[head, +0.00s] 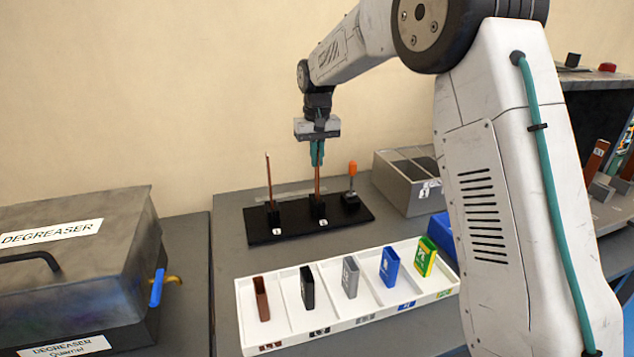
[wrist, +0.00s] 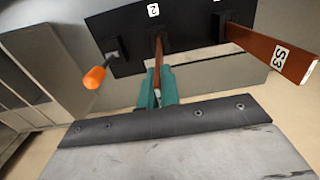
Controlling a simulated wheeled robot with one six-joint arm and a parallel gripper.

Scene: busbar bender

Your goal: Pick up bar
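A black rack (head: 285,231) on the grey table holds two upright copper bars. One bar (head: 318,184) stands in the middle slot, marked 2 in the wrist view. The other bar (head: 270,185) stands in the left slot and carries an S3 label in the wrist view (wrist: 265,48). My gripper (head: 317,157) points straight down over the middle bar, its teal fingers on either side of the bar's upper part. In the wrist view the fingers (wrist: 158,84) look closed on this bar (wrist: 158,47). The bar's top is hidden by the fingers, and its foot is still in the rack.
An orange-handled tool (head: 352,172) stands at the rack's right end. A white tray (head: 245,312) with several coloured holders lies in front. A degreaser tank (head: 75,260) is at left, and a grey box (head: 400,185) is behind at right.

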